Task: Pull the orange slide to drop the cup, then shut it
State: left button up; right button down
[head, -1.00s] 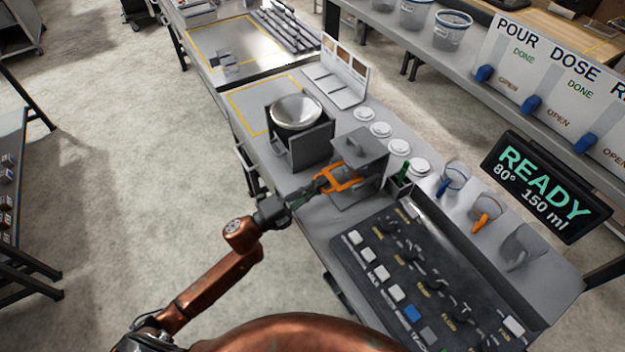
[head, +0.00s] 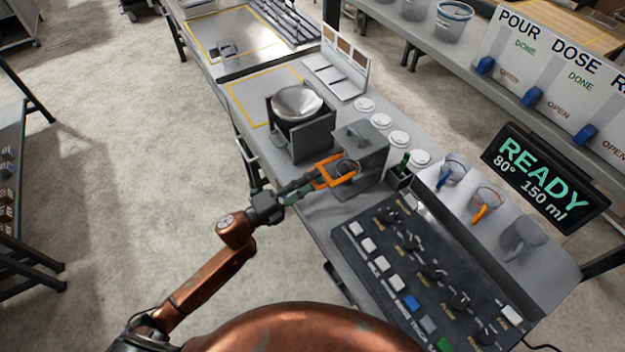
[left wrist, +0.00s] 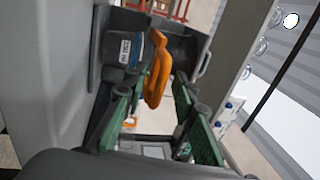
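The orange slide (head: 322,172) sticks out of the front of the grey dispenser box (head: 366,142). A dark round cup (head: 347,167) shows beside it, under the box. In the left wrist view a dark cup with a white label (left wrist: 130,48) stands to the left of the orange slide (left wrist: 157,75). My left gripper (head: 314,180) is at the slide's outer end. Its green fingers (left wrist: 158,92) stand apart on both sides of the orange handle, with gaps visible. My right gripper is not in view.
A grey stand with a metal bowl (head: 298,104) is left of the dispenser. A black control panel (head: 420,275) lies to the right. A small holder with a green item (head: 400,175) and white lids (head: 399,138) are close behind.

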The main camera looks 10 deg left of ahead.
pick_arm(q)
jog(key=shift+a, duration=0.1)
jog(key=v, duration=1.1)
jog(key=shift+s+a, duration=0.25)
jog(key=shift+s, duration=0.05)
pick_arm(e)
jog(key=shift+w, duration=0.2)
pick_arm(q)
jog(key=shift+f, duration=0.15)
